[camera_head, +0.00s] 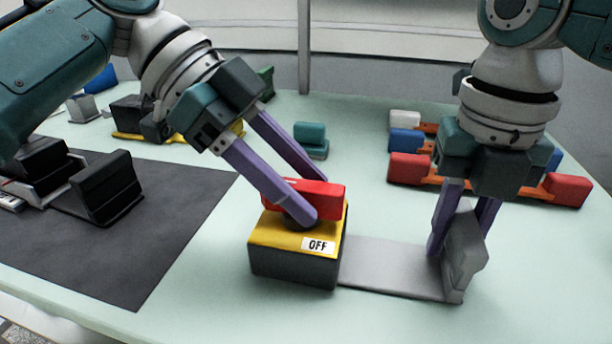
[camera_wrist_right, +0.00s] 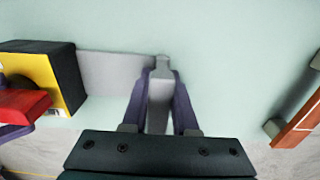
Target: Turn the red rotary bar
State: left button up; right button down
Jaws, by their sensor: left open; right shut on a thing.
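The red rotary bar (camera_head: 318,198) sits on top of a yellow and dark grey switch box (camera_head: 292,262) with an "OFF" label (camera_head: 318,245). In the right wrist view the red bar (camera_wrist_right: 22,103) shows at the left edge on the box (camera_wrist_right: 62,78). My left gripper (camera_head: 312,200) is open, with its purple fingers on either side of the bar; contact is hard to tell. A grey plate (camera_head: 392,268) extends from the box to an upright grey handle (camera_head: 466,256). My right gripper (camera_wrist_right: 160,95) is shut on this handle, which lies between its fingers.
A dark mat (camera_head: 190,200) with black blocks (camera_head: 108,188) lies at the left. A teal block (camera_head: 310,134) stands behind the box. Red (camera_head: 408,168), blue (camera_head: 404,141) and white (camera_head: 404,119) blocks on orange bars are at the back right. The table's front is clear.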

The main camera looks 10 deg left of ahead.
pick_arm(q)
jog(key=shift+d+f, duration=0.15)
grip_shut()
dwell(0.4)
